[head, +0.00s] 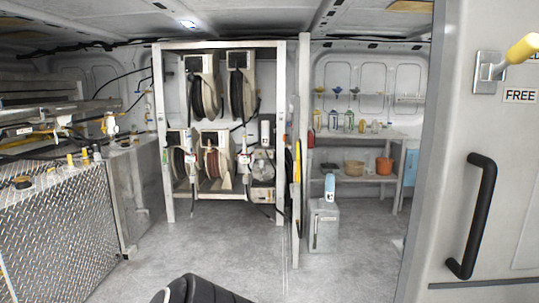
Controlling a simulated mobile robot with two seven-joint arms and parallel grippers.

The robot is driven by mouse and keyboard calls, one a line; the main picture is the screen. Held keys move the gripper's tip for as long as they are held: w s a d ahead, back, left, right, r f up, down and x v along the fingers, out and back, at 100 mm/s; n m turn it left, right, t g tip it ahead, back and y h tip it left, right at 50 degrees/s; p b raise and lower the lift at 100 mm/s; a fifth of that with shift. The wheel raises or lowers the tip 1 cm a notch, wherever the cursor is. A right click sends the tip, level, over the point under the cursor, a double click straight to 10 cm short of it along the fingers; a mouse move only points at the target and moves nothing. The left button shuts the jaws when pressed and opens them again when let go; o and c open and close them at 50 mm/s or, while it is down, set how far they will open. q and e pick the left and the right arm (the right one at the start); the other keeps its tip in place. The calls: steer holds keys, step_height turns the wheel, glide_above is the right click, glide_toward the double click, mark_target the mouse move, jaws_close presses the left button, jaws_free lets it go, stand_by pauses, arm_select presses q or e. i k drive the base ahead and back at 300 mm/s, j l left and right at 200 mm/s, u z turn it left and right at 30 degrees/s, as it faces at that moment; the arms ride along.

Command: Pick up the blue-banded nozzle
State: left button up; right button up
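Several hose reels sit in a white-framed rack (282,100) at the back of the van. Nozzles hang on hoses at the front of the rack. Neither of my grippers can be seen in the head view.
A diamond-plate cabinet (55,225) stands on the left. Shelves (355,135) with funnels and bowls are at the back right, with a grey box (323,230) below. A door with a black handle (473,215) fills the right. The floor (235,230) before the rack is clear.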

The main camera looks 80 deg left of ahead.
mark_target(190, 161)
steer(key=u, duration=3.15)
steer(key=i+u, duration=0.2)
steer(key=i, duration=4.65)
steer(key=l, duration=0.1)
